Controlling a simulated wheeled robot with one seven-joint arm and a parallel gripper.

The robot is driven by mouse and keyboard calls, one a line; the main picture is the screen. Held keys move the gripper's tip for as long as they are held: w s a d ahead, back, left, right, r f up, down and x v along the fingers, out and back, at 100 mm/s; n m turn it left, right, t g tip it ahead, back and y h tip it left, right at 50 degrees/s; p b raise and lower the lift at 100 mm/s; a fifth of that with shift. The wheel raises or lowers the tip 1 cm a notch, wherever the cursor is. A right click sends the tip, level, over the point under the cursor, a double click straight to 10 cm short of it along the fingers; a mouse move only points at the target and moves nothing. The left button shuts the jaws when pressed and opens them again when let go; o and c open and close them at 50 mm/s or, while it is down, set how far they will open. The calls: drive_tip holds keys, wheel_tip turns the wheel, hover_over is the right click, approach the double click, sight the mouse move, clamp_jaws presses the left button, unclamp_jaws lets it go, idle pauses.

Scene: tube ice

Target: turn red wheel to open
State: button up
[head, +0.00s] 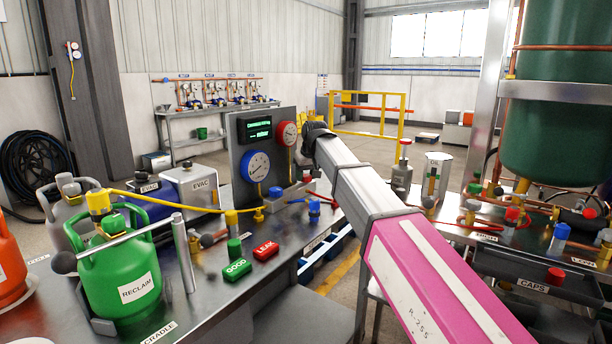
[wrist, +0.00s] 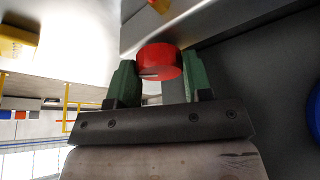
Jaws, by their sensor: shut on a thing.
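A round red wheel (wrist: 158,64) shows in the wrist view, seen from its side, next to a grey metal surface. My gripper (wrist: 159,74) has its two green fingers on either side of the wheel and is shut on it. In the head view my pink and white arm reaches up to the gauge panel (head: 254,122).
On the left bench are a green RECLAIM cylinder (head: 125,272), a yellow hose (head: 165,204), a green GOOD button (head: 237,268) and a red LEAK button (head: 265,249). On the right stand a large green tank (head: 560,120) and a CAPS tray (head: 520,284).

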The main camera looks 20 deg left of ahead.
drive_tip(key=n+g, duration=0.1)
drive_tip(key=n, duration=0.2)
drive_tip(key=n+g+y, duration=0.1)
drive_tip(key=n, duration=0.2)
drive_tip(key=shift+w, duration=0.15)
drive_tip(key=n+g, duration=0.2)
drive_tip(key=n, duration=0.4)
drive_tip(key=shift+g, duration=0.3)
drive_tip(key=o, duration=0.9)
drive_tip(key=v, duration=1.1)
drive_tip(key=shift+d+f, duration=0.1)
